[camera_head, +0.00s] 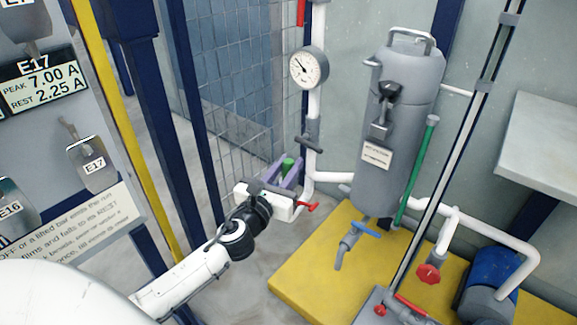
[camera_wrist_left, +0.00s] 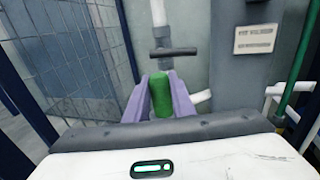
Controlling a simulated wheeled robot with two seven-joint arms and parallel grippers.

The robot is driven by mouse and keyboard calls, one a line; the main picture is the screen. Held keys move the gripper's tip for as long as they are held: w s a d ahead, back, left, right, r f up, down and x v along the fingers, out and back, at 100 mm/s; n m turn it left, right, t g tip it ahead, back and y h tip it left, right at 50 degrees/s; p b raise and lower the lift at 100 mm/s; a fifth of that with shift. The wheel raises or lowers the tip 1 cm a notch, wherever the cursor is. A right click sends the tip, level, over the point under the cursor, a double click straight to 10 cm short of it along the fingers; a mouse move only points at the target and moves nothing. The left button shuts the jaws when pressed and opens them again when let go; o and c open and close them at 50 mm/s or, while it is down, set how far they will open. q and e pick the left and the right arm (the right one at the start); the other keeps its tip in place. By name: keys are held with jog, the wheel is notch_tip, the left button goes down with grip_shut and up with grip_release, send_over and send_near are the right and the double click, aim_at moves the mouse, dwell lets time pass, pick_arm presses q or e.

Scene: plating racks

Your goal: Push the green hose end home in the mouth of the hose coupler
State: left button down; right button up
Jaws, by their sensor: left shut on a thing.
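My left gripper (camera_head: 286,172) reaches in from the left, with purple fingers shut around the green hose end (camera_head: 288,163). In the left wrist view the green hose end (camera_wrist_left: 160,95) stands between the two purple fingers (camera_wrist_left: 160,76). Straight beyond it are a white upright pipe and a dark grey cross handle (camera_wrist_left: 173,51). I cannot make out the hose coupler or its mouth for certain, and cannot tell whether the green end touches anything. My right gripper is not in view.
A round gauge (camera_head: 309,67) sits on the white pipe. A grey tank (camera_head: 400,125) stands right of it, with a green upright tube (camera_head: 415,170) alongside. A yellow plinth (camera_head: 310,270) lies below. Wire mesh (camera_head: 232,135) and blue posts stand left of the gripper.

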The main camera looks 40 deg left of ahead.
pick_arm(q)
jog(key=shift+r, duration=0.1)
jog(key=shift+f+b, duration=0.9)
jog(key=shift+f, duration=0.35)
jog(key=shift+f+b, duration=0.3)
jog(key=shift+b, duration=0.05)
jog(key=shift+s+f, duration=0.1)
jog(key=shift+f, duration=0.15)
jog(key=shift+f+b, duration=0.7)
jog(key=shift+b, duration=0.2)
